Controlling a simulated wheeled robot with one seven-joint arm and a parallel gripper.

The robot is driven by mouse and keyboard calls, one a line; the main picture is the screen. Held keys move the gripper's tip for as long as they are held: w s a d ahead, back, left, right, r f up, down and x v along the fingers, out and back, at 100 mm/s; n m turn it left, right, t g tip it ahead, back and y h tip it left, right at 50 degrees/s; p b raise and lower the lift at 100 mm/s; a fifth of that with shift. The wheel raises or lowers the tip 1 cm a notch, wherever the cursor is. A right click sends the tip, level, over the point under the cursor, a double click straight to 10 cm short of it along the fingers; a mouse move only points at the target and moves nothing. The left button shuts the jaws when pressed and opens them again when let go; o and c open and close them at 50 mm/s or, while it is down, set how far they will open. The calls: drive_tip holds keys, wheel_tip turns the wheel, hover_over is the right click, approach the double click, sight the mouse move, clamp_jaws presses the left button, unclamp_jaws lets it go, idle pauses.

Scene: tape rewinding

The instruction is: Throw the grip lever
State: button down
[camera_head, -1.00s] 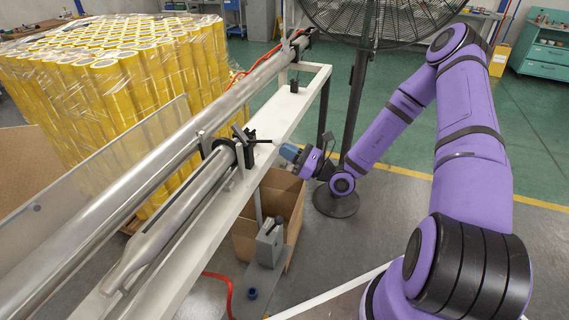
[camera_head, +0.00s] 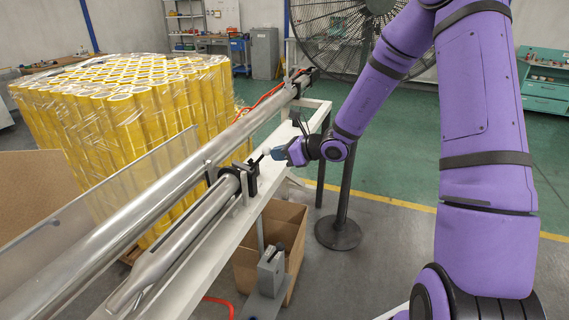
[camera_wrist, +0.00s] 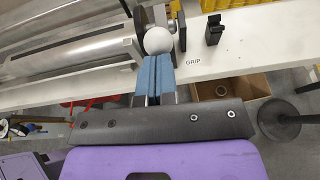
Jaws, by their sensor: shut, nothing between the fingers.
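The grip lever (camera_head: 260,158) is a short dark arm on a black mount at the end of the long metal shaft, on the white bench rail. Its white ball knob (camera_wrist: 158,40) shows in the wrist view, just beyond my fingertips. My gripper (camera_head: 275,153) is shut with nothing between its blue fingers; they also show in the wrist view (camera_wrist: 155,62). The fingertips are right at the knob and overlap its lower edge in the picture. I cannot tell whether they touch it. The lever's arm is mostly hidden behind the knob in the wrist view.
The white rail (camera_head: 215,250) carries a "GRIP" label (camera_wrist: 193,62) and a black bracket (camera_wrist: 213,30) right of the knob. The metal shaft (camera_head: 185,235) and a longer pipe (camera_head: 130,215) run alongside. A cardboard box (camera_head: 285,225) and a fan stand (camera_head: 338,232) are below.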

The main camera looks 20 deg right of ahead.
drive_tip(key=shift+w+a+r+g+h, duration=0.7)
drive_tip(key=shift+w+a+r, duration=0.35)
drive_tip(key=shift+r, duration=0.2)
drive_tip(key=v, duration=1.1)
drive_tip(key=shift+a+f, duration=0.1)
